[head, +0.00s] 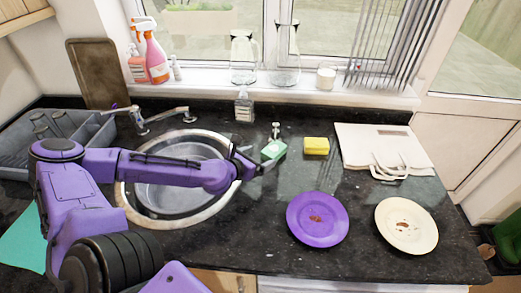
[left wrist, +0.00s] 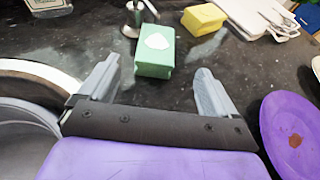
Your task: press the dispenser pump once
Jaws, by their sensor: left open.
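The dispenser pump (head: 276,131) is a small silver pump standing upright on the dark counter behind the sink's right side. In the left wrist view its metal head and base (left wrist: 131,20) show at the top, partly cut off by the frame edge. A green block with a white patch (head: 274,149) lies in front of it; it also shows in the left wrist view (left wrist: 155,55). My left gripper (head: 257,165) is open and empty over the sink's right rim, in front of the green block and apart from the pump. My right gripper is not in view.
A clear bottle (head: 244,108) stands left of the pump, and a yellow sponge (head: 316,146) lies right of it. The round sink (head: 128,203) is under my left arm.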

